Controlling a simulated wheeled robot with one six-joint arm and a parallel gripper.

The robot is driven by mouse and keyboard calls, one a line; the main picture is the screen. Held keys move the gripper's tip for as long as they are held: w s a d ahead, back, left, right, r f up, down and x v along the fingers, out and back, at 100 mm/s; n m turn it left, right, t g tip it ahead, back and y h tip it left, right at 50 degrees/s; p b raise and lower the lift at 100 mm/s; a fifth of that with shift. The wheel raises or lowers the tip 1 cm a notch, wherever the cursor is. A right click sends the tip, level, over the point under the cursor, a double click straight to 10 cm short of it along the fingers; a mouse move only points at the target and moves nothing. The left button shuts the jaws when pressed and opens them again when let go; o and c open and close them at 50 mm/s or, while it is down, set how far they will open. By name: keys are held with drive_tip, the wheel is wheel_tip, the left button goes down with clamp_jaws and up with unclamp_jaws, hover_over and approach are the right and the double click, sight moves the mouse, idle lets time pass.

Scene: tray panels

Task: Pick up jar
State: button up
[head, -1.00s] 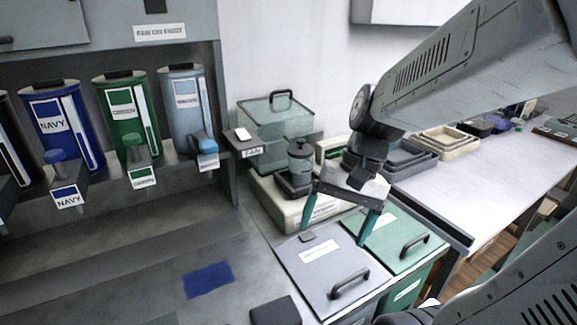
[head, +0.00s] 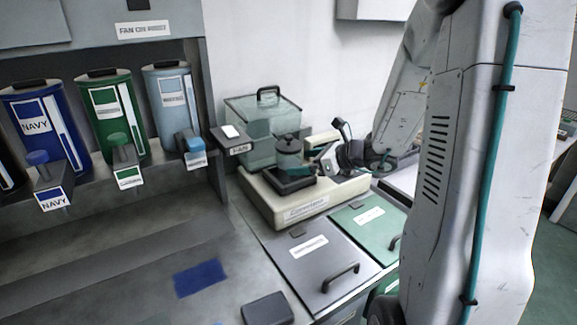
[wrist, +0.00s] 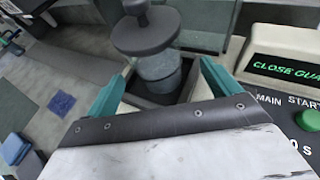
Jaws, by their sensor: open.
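The jar (head: 287,159) is a small cylinder with a dark knobbed lid. It stands upright in a dark square holder (head: 291,183) on top of a cream machine base (head: 300,206). In the wrist view the jar (wrist: 158,68) shows its wide dark lid and grey-blue body, straight ahead. My gripper (head: 316,165) comes from the right at jar height. In the wrist view, the two teal fingers of my gripper (wrist: 160,85) are spread, one on each side of the jar's lower body. I cannot tell whether either finger touches it.
A clear box (head: 262,122) with a black handle stands behind the jar. The machine's panel has a green button (wrist: 309,120). Grey (head: 318,268) and green (head: 366,228) lidded bins are in front.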

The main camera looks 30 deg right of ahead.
sight(300, 151)
drive_tip(key=x, duration=0.4)
drive_tip(key=shift+w+a+f, duration=0.1)
drive_tip(key=shift+w+a, duration=0.15)
drive_tip(key=shift+a, duration=0.15)
drive_tip(key=c, duration=1.5)
drive_tip(key=shift+r, duration=0.9)
drive_tip(key=shift+s+d+r, duration=0.1)
drive_tip(key=shift+s+r, duration=0.15)
drive_tip(key=shift+r, duration=0.75)
drive_tip(key=shift+s+d+r, duration=0.2)
drive_tip(key=shift+s+d, duration=0.4)
drive_tip(key=shift+s, duration=1.9)
drive_tip(key=shift+s+d+r, duration=0.25)
drive_tip(key=shift+s+d, duration=0.35)
drive_tip(key=shift+s, duration=1.95)
drive_tip(key=shift+s+d+r, duration=0.2)
drive_tip(key=shift+s+d, duration=0.4)
drive_tip(key=shift+s, duration=1.9)
